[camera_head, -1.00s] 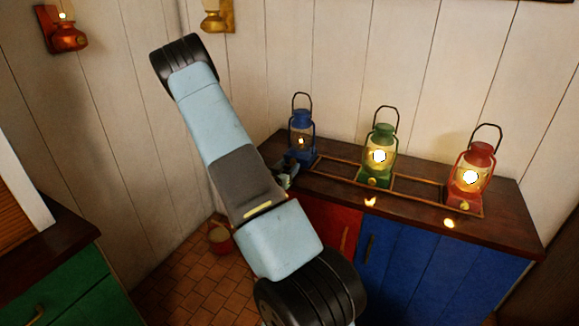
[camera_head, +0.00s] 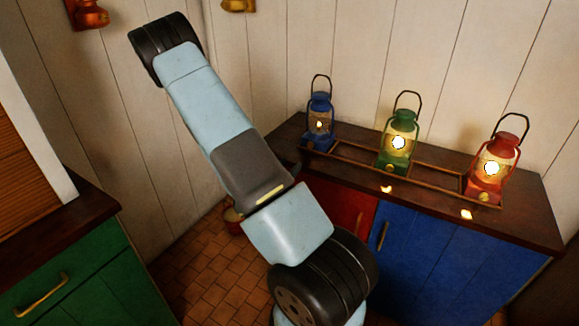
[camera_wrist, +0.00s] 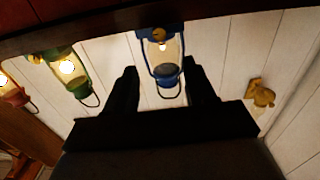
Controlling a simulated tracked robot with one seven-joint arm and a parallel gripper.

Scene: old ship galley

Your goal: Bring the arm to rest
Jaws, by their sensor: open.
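My gripper (camera_wrist: 160,66) is open in the wrist view, with its two dark fingers apart and nothing held between them. The blue lantern (camera_wrist: 164,50) shows beyond and between the fingers, upside down in that view. A green lantern (camera_head: 398,143) stands in the middle and a red lantern (camera_head: 490,172) at the right end, both lit.
The rack lies on a dark counter (camera_head: 520,220) with red and blue cupboard doors (camera_head: 440,255). A green cupboard (camera_head: 75,270) stands at the left. A red bucket (camera_head: 234,221) is on the tiled floor (camera_head: 215,260).

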